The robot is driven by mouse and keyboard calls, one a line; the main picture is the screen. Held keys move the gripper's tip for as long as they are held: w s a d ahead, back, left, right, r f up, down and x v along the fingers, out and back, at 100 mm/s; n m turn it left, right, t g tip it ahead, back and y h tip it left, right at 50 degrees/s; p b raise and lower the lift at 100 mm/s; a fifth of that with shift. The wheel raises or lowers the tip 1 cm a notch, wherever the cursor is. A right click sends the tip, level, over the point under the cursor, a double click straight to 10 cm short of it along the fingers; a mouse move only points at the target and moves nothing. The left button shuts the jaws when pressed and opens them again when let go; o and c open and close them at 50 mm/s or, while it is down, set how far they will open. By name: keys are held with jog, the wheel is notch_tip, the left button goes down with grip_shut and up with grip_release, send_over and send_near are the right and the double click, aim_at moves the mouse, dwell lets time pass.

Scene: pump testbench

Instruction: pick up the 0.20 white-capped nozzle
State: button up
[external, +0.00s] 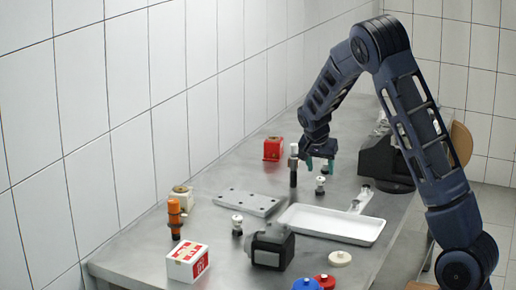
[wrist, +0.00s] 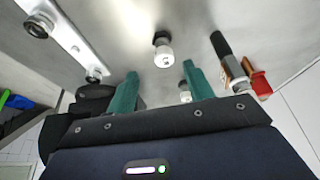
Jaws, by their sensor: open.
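Two small white-capped nozzles with dark bases show on the bench in the external view, one (external: 320,186) just below my gripper (external: 319,164) and one (external: 237,225) farther left by the metal plate. In the wrist view, a white-capped nozzle (wrist: 163,51) stands beyond the gap between the green fingers of my gripper (wrist: 159,70). Another nozzle (wrist: 185,93) is partly hidden by the right finger. The size marks are too small to read, so I cannot tell which is the 0.20 one. My gripper is open and empty, above the bench.
A tall dark cylinder with a pale top (external: 293,168) stands close left of my gripper. A red block (external: 272,149) is behind it. A white tray (external: 330,226), a holed metal plate (external: 247,202) and a dark device (external: 271,248) lie nearer. A dark machine (external: 384,158) stands right.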

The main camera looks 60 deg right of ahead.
aim_at(319, 178)
jog(key=x, duration=0.8)
jog(key=shift+w+d+f, duration=0.2)
jog(key=shift+w+d, duration=0.05)
jog(key=shift+w, duration=0.1)
jog(key=c, duration=1.1)
